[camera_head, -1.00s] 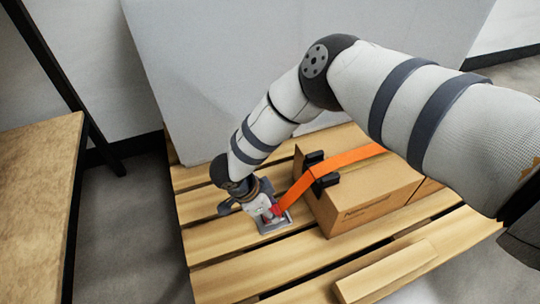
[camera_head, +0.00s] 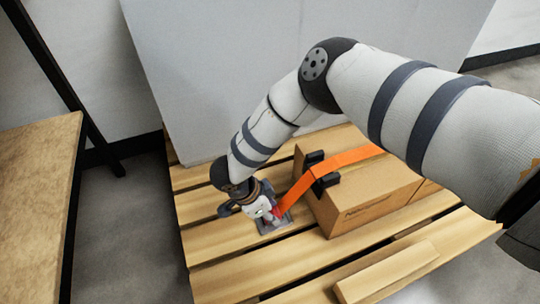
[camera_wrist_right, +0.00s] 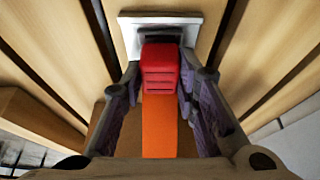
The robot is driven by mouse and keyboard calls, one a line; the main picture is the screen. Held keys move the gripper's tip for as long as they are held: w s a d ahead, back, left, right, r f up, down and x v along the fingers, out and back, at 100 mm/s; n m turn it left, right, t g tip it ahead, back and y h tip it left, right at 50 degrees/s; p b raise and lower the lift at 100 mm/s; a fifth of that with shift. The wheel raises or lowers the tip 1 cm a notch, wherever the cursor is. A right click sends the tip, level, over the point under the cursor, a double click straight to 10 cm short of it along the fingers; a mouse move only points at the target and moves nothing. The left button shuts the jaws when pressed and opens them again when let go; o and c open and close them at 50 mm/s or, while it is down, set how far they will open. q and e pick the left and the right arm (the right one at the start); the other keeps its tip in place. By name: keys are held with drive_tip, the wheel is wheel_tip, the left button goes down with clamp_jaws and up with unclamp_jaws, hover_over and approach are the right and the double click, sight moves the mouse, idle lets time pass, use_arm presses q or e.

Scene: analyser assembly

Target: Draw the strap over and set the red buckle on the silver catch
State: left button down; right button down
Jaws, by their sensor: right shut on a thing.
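The orange strap (camera_head: 313,181) runs over the cardboard box (camera_head: 370,197) and down its left side to the red buckle (camera_head: 277,212). In the right wrist view the red buckle (camera_wrist_right: 160,70) is between the fingers of my right gripper (camera_wrist_right: 160,88), which is shut on it. The strap (camera_wrist_right: 160,125) trails from the buckle toward the camera. The silver catch (camera_wrist_right: 172,22) is a pale plate with a dark bar, right at the buckle's far end. Whether the buckle is hooked on the bar I cannot tell. In the head view my right gripper (camera_head: 268,212) is over the catch (camera_head: 274,226) and partly hides it.
The box stands on a slatted wooden pallet (camera_head: 230,240) with gaps between slats. Black corner guards (camera_head: 322,178) sit on the box edge under the strap. A large grey panel (camera_head: 290,60) rises behind. A wooden table (camera_head: 40,190) is at the left.

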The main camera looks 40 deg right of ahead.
drive_tip(key=c, duration=1.2)
unclamp_jaws()
drive_tip(key=shift+r+p, duration=2.25)
drive_tip(key=shift+r, duration=1.35)
drive_tip(key=shift+f, duration=0.1)
